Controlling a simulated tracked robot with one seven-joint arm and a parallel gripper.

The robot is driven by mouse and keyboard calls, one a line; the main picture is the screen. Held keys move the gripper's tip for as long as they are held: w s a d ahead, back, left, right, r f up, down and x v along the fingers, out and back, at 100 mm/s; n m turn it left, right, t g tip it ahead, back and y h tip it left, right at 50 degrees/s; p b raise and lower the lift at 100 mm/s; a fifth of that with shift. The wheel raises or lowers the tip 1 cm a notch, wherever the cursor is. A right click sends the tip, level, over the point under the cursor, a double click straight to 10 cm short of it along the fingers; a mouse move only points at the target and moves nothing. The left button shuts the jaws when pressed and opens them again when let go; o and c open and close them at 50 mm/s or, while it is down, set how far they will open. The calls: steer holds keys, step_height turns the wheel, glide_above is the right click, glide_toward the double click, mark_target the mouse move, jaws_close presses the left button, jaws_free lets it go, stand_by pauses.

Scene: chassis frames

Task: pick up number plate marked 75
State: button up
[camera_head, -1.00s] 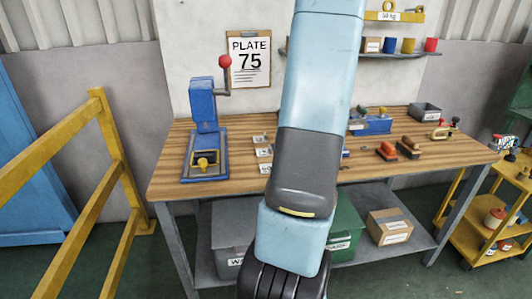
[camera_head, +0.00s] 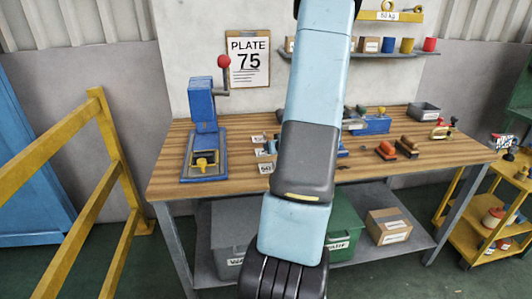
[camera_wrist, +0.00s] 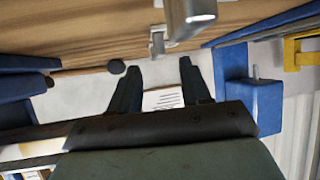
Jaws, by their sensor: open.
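Several small white number plates lie in a column on the workbench, left of my arm in the head view: a far one (camera_head: 258,139), a middle one (camera_head: 263,153) and a near one (camera_head: 266,168). Their markings are too small to read surely, so I cannot tell which is 75. In the head view my arm hides the gripper.
A blue lever press (camera_head: 203,115) with a red knob stands left of the plates on the wooden workbench (camera_head: 225,188). Stamps (camera_head: 386,150) and a blue fixture (camera_head: 372,125) lie to the right. A yellow rail (camera_head: 118,165) stands at left, a yellow cart (camera_head: 490,210) at right.

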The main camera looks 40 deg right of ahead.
steer(key=x, duration=0.4)
steer(key=shift+w, duration=0.1)
steer(key=shift+c, duration=0.2)
jaws_close()
